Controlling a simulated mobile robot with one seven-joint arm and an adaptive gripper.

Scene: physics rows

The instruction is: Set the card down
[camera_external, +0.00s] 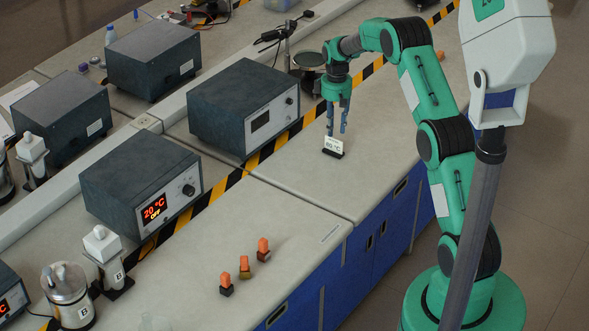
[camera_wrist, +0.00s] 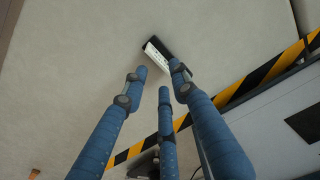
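A small white card (camera_external: 334,145) marked with a temperature stands on the pale bench in a black holder (camera_external: 332,154). The first digit is hard to read. In the wrist view the card (camera_wrist: 156,55) and its black holder (camera_wrist: 157,45) lie just beyond my fingertips. My gripper (camera_external: 338,129) points down right above the card. Its blue fingers (camera_wrist: 160,75) are spread, with nothing between them. A narrow gap seems to separate the fingertips from the card, but I cannot tell its exact size.
A dark heater box (camera_external: 245,105) stands behind a yellow-black striped strip (camera_external: 268,150). Another heater (camera_external: 140,190) reads 20 °C OFF. Several orange-topped pieces (camera_external: 245,267) stand at the front. The bench (camera_external: 300,200) around the card is clear, up to its blue-fronted edge.

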